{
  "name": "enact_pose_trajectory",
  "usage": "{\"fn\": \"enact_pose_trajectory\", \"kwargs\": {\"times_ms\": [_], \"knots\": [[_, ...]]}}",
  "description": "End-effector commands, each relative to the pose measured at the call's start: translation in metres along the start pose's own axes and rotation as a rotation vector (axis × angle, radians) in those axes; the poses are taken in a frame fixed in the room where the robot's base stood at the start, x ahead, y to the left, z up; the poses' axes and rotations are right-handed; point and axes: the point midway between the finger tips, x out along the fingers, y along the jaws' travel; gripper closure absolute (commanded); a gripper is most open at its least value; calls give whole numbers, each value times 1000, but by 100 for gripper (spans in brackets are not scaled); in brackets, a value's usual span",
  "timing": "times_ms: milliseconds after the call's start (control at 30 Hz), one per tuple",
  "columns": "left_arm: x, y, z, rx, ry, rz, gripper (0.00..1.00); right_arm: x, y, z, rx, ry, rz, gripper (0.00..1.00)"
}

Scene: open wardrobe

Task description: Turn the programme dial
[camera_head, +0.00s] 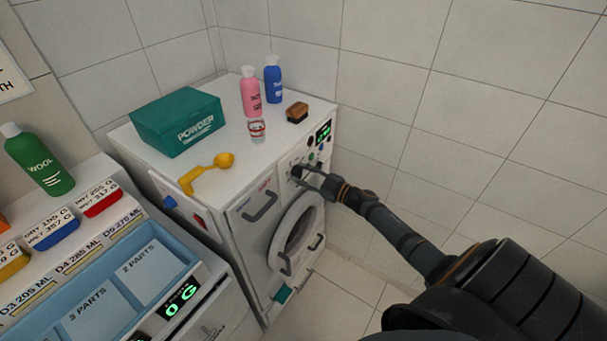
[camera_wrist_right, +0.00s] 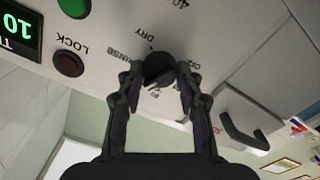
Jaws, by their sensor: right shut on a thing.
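The programme dial (camera_wrist_right: 158,67) is a dark round knob on the white front panel of the washing machine (camera_head: 240,215). Printed words around it include DRY and RINSE; others are partly covered. In the wrist view my right gripper (camera_wrist_right: 160,76) has one finger on each side of the dial and is shut on it. In the head view the right gripper (camera_head: 308,180) reaches the panel from the right, and its fingers partly cover the dial (camera_head: 296,171). Which mark the dial points to I cannot tell. My left gripper is not in view.
Beside the dial are a red LOCK button (camera_wrist_right: 68,63), a green button (camera_wrist_right: 74,7) and a lit display (camera_wrist_right: 20,30). A drawer handle (camera_head: 260,206) and the round door (camera_head: 297,232) are close by. Bottles, a powder box (camera_head: 176,122) and a yellow scoop (camera_head: 207,172) stand on top.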

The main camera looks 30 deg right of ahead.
Motion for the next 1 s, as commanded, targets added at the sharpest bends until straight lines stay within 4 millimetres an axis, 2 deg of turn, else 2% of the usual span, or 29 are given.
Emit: {"fn": "enact_pose_trajectory", "kwargs": {"times_ms": [233, 267, 400, 767, 867, 1000], "knots": [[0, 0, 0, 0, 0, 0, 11, 0, -1, 0, 0, -1, -1, 96], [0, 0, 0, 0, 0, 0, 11, 0, -1, 0, 0, -1, -1, 60], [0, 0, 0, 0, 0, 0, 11, 0, 0, 0, -1, 0, 0, 41], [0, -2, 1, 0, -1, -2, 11, -5, 0, 1, -2, -2, -1, 41], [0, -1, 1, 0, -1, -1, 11, -21, -1, 2, -3, -4, -3, 41], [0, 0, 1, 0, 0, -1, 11, -56, -2, 2, -4, -7, -8, 41]]}}
